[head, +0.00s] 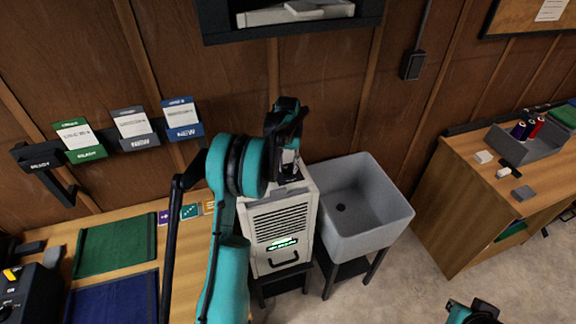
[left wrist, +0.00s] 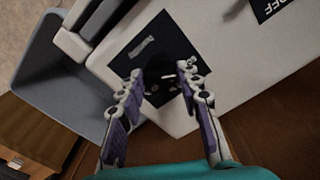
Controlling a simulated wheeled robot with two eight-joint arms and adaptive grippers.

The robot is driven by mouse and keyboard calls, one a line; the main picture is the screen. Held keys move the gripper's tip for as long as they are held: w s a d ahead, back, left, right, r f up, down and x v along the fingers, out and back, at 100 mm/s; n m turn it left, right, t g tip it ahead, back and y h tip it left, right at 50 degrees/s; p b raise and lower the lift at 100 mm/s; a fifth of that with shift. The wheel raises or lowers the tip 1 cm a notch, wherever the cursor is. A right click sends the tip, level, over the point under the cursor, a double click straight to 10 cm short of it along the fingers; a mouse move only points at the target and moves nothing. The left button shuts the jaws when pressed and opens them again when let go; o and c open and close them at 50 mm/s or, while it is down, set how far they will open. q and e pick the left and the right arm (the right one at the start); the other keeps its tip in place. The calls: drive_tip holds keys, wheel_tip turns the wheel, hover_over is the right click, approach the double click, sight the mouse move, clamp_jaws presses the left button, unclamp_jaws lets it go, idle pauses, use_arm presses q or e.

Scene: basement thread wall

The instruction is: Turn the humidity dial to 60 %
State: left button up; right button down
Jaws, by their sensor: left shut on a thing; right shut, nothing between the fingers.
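The humidity dial (left wrist: 166,83) is a dark knob on a black plate (left wrist: 150,52) on top of the pale dehumidifier cabinet (head: 303,215). My left gripper (left wrist: 162,72) is over the plate, its two fingers closed on the dial from either side. In the head view my left gripper (head: 289,150) reaches down onto the cabinet top and hides the dial. The dial's setting cannot be read. My right gripper (head: 472,312) shows only in part at the bottom edge, away from the cabinet, shut and empty.
A green-lit display (head: 282,243) is on the cabinet front. A grey sink (head: 365,215) stands right beside the cabinet. A wooden bench (head: 450,185) with a thread tray is further right. A table with green and blue mats (head: 115,245) is at left. A dark shelf (head: 290,30) hangs above.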

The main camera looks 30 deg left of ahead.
use_arm(q)
drive_tip(key=shift+d+f, duration=0.1)
drive_tip(key=shift+d, duration=0.15)
drive_tip(key=o, duration=1.1)
drive_tip(key=shift+o, duration=0.3)
drive_tip(key=shift+w+d, duration=0.1)
drive_tip(key=shift+r, duration=0.45)
wheel_tip(320, 180, up, 11)
drive_tip(key=shift+r, duration=0.15)
drive_tip(key=shift+w+d, duration=0.1)
